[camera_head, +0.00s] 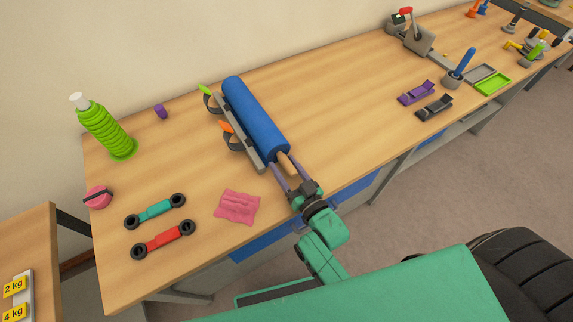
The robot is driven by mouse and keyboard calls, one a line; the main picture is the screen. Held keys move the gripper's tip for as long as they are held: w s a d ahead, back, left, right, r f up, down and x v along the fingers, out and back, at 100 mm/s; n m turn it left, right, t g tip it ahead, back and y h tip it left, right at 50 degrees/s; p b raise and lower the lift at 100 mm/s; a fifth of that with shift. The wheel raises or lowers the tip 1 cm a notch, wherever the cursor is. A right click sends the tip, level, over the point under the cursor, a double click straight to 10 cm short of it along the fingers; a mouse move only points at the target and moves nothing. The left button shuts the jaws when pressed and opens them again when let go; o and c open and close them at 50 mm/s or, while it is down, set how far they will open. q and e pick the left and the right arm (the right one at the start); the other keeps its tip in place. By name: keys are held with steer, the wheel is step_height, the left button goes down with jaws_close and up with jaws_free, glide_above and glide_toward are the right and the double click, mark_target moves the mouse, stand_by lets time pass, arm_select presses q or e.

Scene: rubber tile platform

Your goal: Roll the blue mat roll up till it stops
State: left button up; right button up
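The blue mat roll (254,115) lies lengthwise on a grey stand on the workbench, slanting from upper left to lower right. A tan wooden handle (287,163) sticks out of its near end. My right gripper (281,163) is at this near end, its two fingers apart on either side of the handle. I see no clear contact between the fingers and the handle. My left gripper is not in view.
Orange and green clamps (229,130) sit along the stand's left side. A pink cloth (237,207), a teal dumbbell-like bar (156,210) and a red one (164,240) lie to the left. The bench right of the roll is clear up to purple and dark holders (417,93).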

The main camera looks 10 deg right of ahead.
steer(key=shift+d, duration=0.1)
steer(key=shift+s+d, duration=0.1)
steer(key=shift+s, duration=0.1)
steer(key=b+v, duration=0.1)
steer(key=v, duration=1.3)
steer(key=shift+s, duration=0.1)
